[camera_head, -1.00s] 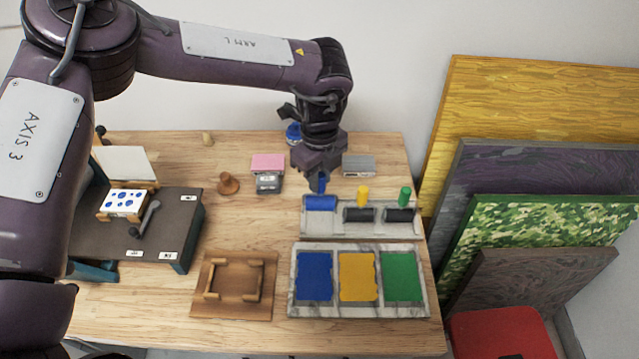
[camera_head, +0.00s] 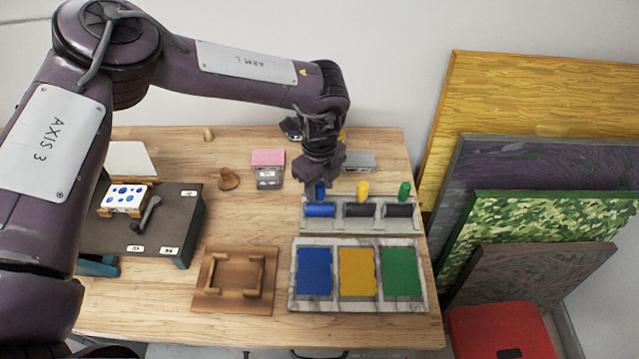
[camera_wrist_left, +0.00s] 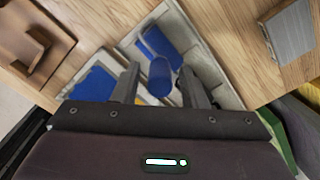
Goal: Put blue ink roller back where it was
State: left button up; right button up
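The blue ink roller (camera_head: 320,210) lies in the left slot of the grey roller rack (camera_head: 361,226), its blue handle standing upright. My left gripper (camera_head: 319,181) is right above it. In the left wrist view the blue roller (camera_wrist_left: 155,42) sits in its slot, and the handle (camera_wrist_left: 160,76) shows between the two fingers of my left gripper (camera_wrist_left: 160,88). The fingers are apart, with a gap on each side of the handle. The rollers with the yellow handle (camera_head: 362,191) and the green handle (camera_head: 404,190) stand in the other slots. My right gripper is not in view.
The ink tray (camera_head: 292,290) with blue, yellow and green wells lies in front of the rack. A wooden frame (camera_head: 205,300), stamp (camera_head: 228,180), pink block (camera_head: 268,158) and grey block (camera_head: 360,160) are near. A dark press bed (camera_head: 185,225) stands left.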

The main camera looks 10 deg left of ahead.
pick_arm(q)
jog(key=shift+o, duration=0.2)
jog(key=shift+r+p, duration=0.35)
jog(key=shift+r, duration=0.2)
notch_tip(320, 180, up, 12)
jog(key=b, duration=0.3)
jog(key=shift+b, duration=0.4)
jog(key=shift+s+f, duration=0.1)
jog(key=shift+f, duration=0.05)
